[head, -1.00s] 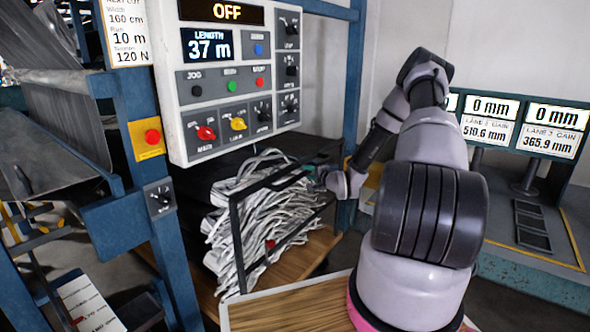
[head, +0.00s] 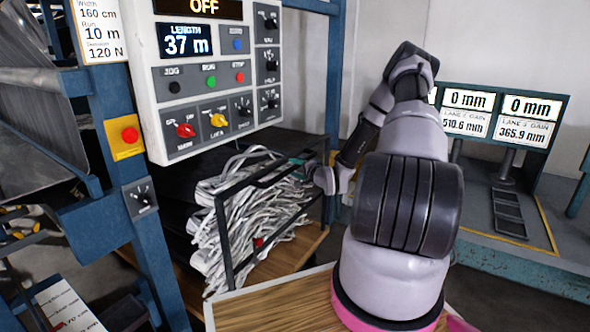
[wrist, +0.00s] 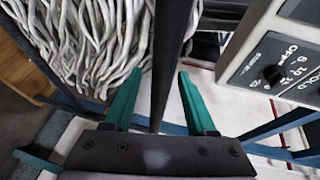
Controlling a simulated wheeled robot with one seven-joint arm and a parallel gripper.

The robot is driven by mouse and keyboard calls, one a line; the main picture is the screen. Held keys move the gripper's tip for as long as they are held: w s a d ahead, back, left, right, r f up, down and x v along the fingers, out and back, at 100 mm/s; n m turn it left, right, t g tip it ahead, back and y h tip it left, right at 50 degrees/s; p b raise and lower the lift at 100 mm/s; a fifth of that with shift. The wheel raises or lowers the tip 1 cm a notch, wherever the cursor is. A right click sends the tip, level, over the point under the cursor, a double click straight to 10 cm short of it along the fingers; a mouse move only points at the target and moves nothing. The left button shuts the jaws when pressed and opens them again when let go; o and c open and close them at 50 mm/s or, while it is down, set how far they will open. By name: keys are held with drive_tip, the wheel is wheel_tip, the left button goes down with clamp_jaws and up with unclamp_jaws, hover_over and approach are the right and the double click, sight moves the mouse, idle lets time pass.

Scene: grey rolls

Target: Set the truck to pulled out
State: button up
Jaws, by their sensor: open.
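The truck (head: 224,240) is a low cart with a dark bar frame, seen in the head view below the control panel. It is loaded with a heap of pale grey strips (head: 250,225). My gripper (head: 300,163) is at the upper rail of the frame, small and partly hidden by my wrist. In the wrist view my gripper (wrist: 160,88) has its two green fingers apart. A dark bar (wrist: 168,60) of the frame runs between them, with a visible gap to each finger. The truck's wheels are not in view.
A control panel (head: 148,95) reading OFF and 37 m hangs just above the truck. A blue machine post (head: 120,150) stands at the left. A wooden top (head: 270,305) lies in front, beside my arm. A bench with gauge displays (head: 468,112) stands at the right.

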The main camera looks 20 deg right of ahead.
drive_tip(key=v, duration=1)
drive_tip(key=shift+s, duration=0.35)
drive_tip(key=shift+d+r, duration=0.1)
drive_tip(key=shift+d, duration=0.05)
drive_tip(key=s+a+r+n+g+h, duration=0.2)
drive_tip(key=s+r+n+g+h, duration=0.15)
drive_tip(key=r, duration=0.75)
drive_tip(key=s+a+r+n+g+h, duration=0.15)
drive_tip(key=s+r+n+g, duration=0.3)
drive_tip(key=r, duration=0.65)
drive_tip(key=s+a+r+n+y, duration=0.1)
drive_tip(key=s+a+r, duration=0.5)
drive_tip(key=s, duration=0.4)
drive_tip(key=s+a+r+n+y, duration=0.1)
drive_tip(key=s+a+r+y, duration=0.1)
drive_tip(key=s+a+r, duration=0.4)
drive_tip(key=s+r, duration=0.1)
drive_tip(key=s, duration=0.4)
drive_tip(key=shift+s+r+n+g+y, duration=0.25)
drive_tip(key=shift+r+n+g+y, duration=0.05)
drive_tip(key=shift+r, duration=0.1)
